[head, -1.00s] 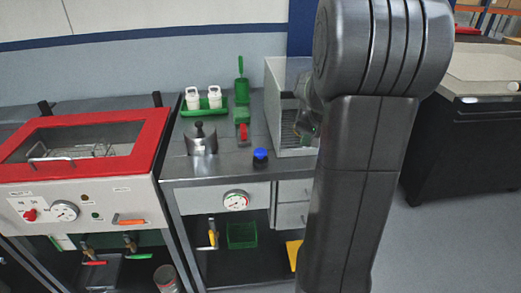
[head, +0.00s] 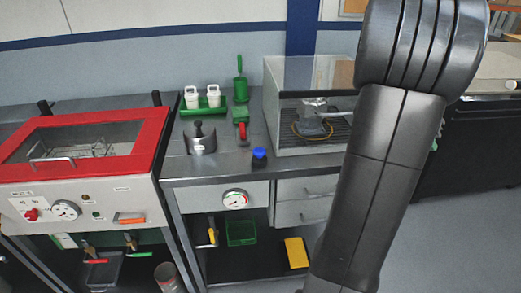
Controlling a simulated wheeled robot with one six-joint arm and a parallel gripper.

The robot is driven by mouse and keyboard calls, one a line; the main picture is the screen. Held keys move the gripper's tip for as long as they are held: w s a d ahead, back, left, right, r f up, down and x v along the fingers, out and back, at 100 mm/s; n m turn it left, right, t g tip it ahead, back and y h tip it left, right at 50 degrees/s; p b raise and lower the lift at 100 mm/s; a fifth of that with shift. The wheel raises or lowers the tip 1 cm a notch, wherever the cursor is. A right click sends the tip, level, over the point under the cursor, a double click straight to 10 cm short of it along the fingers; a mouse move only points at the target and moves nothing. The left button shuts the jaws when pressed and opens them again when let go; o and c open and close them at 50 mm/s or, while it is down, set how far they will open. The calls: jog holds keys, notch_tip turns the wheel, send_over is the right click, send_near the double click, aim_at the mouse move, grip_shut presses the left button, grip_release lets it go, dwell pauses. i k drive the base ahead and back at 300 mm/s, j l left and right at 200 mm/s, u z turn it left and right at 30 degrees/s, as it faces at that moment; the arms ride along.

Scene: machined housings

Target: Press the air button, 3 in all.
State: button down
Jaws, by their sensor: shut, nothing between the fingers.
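I cannot tell for sure which part is the air button. A blue-capped black knob (head: 259,156) stands upright at the front edge of the steel bench (head: 222,171). The panel of the red-lidded machine (head: 80,205) at left carries a red knob (head: 31,215) and a small green button (head: 97,216); their labels are too small to read. My gripper is not visible; my dark arm fills the right of the head view and hides what lies behind it. Nothing is seen touching the knobs or the button.
A clear-sided cabinet (head: 272,112) holds a metal part on its grate. A green tray (head: 186,111) with white bottles, a green scoop (head: 240,91), a red-handled tool (head: 242,130) and a metal pot (head: 200,142) stand on the bench. A gauge (head: 235,199) is below.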

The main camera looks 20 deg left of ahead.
aim_at(259, 152)
jog(key=u, duration=1.6)
